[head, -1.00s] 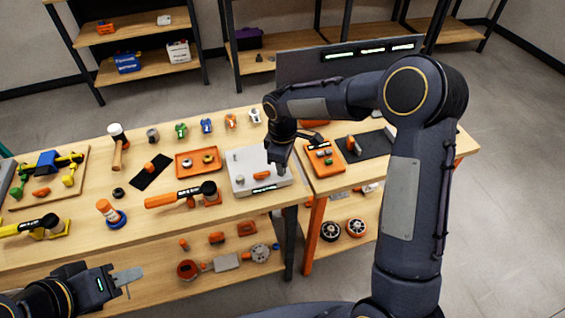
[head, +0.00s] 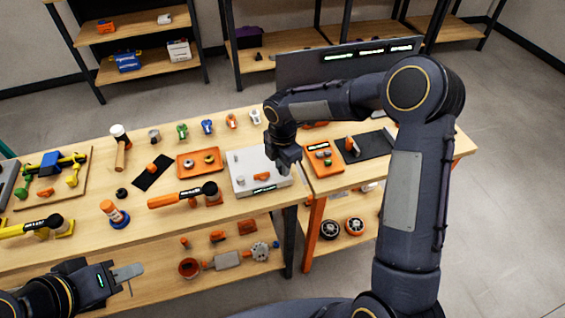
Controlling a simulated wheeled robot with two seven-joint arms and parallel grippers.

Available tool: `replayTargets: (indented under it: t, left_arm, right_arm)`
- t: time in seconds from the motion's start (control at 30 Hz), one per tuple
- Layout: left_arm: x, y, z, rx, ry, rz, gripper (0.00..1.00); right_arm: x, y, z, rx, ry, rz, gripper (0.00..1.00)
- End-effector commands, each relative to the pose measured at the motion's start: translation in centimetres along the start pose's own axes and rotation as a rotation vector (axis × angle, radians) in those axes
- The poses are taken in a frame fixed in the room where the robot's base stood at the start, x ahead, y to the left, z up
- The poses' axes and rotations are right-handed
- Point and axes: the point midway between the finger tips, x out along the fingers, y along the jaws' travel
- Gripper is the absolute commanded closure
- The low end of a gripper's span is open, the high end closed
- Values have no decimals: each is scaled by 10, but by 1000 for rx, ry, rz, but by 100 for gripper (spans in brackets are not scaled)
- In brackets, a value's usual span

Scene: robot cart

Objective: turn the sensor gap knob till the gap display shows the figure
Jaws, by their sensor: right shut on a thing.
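A light grey panel box (head: 243,163) stands at the right end of the long bench. A small green-lit display (head: 264,188) is on its front edge; its figure is too small to read. An orange part (head: 262,177) shows on the panel. My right gripper (head: 284,168) reaches down from above onto the panel's right part and is shut on what I take to be the sensor gap knob. The gripper hides the knob, so its angle cannot be seen. My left gripper (head: 127,281) is at the lower left, in front of the bench, empty, its fingers apart.
An orange-handled tool (head: 180,197) and an orange tray (head: 200,162) lie left of the panel. An orange box (head: 324,160) with buttons stands close to its right. A dark screen (head: 345,65) with green readouts stands behind. Several small clamps line the bench's back.

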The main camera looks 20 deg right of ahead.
Motion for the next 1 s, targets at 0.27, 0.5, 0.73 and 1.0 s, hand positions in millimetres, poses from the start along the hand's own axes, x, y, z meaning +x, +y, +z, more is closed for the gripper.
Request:
replayTargets:
  t: [0.27,0.5,0.73,1.0]
  left_arm:
    - [-6,2,-3,0,0,0,64]
    - [-7,3,-4,0,0,0,64]
    - [-8,4,-4,0,0,0,64]
    - [-8,4,-4,0,0,0,64]
  right_arm:
    - [-1,0,1,-196,-1,1,100]
    - [-1,0,0,-295,0,1,100]
    - [0,0,0,-331,-1,1,100]
    - [0,0,0,-334,-1,1,100]
